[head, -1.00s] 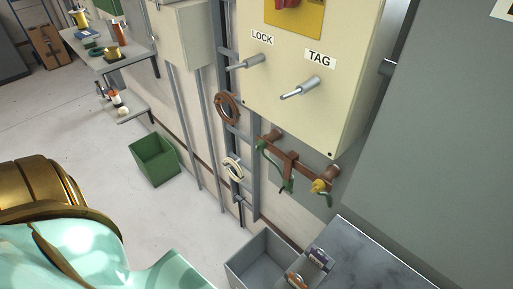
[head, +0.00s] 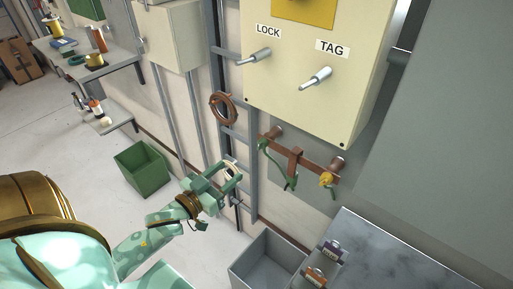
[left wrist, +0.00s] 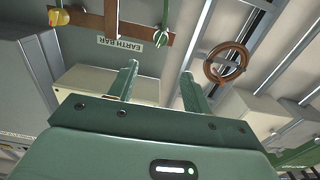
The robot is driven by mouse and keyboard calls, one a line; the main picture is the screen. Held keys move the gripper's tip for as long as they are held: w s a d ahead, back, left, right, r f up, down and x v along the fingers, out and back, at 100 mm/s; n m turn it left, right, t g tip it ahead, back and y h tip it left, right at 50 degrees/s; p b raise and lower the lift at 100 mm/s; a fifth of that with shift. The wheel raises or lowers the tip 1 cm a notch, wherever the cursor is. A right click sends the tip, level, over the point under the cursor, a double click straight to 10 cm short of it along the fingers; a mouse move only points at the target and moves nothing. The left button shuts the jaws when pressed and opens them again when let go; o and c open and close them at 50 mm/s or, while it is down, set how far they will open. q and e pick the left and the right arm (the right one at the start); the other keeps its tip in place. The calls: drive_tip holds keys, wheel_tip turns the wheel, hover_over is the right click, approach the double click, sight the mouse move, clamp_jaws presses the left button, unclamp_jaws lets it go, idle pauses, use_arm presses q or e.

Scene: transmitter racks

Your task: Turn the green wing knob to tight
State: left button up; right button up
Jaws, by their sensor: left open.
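The green wing knob (head: 263,145) is at the left end of a brown copper bar (head: 312,167) on the wall below the LOCK/TAG box. A green cable hangs near it. In the left wrist view the knob (left wrist: 160,38) shows just beyond my fingertips, on the bar (left wrist: 115,22) by the "EARTH BAR" label. My left gripper (head: 231,172) is left of and below the knob, apart from it. Its jaws (left wrist: 159,70) are open and empty. The knob's exact wing angle is too small to tell. My right gripper is not in view.
A yellow knob (head: 326,180) sits at the bar's right end. A brown ring (head: 223,108) hangs on the wall rack to the left. A grey bin (head: 262,262) and a metal tabletop (head: 385,250) lie below. A green bin (head: 143,168) stands on the floor.

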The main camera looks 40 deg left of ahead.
sight(258, 146)
use_arm(q)
drive_tip(key=w, duration=0.4)
drive_tip(key=w+b, duration=0.1)
drive_tip(key=w, duration=0.7)
drive_tip(key=shift+d+f+b, duration=0.15)
drive_tip(key=shift+d+b, duration=0.15)
drive_tip(key=shift+d, duration=0.1)
drive_tip(key=shift+w, duration=0.55)
drive_tip(key=shift+w+d, duration=0.1)
drive_tip(key=shift+w, duration=0.05)
drive_tip(key=c, duration=1)
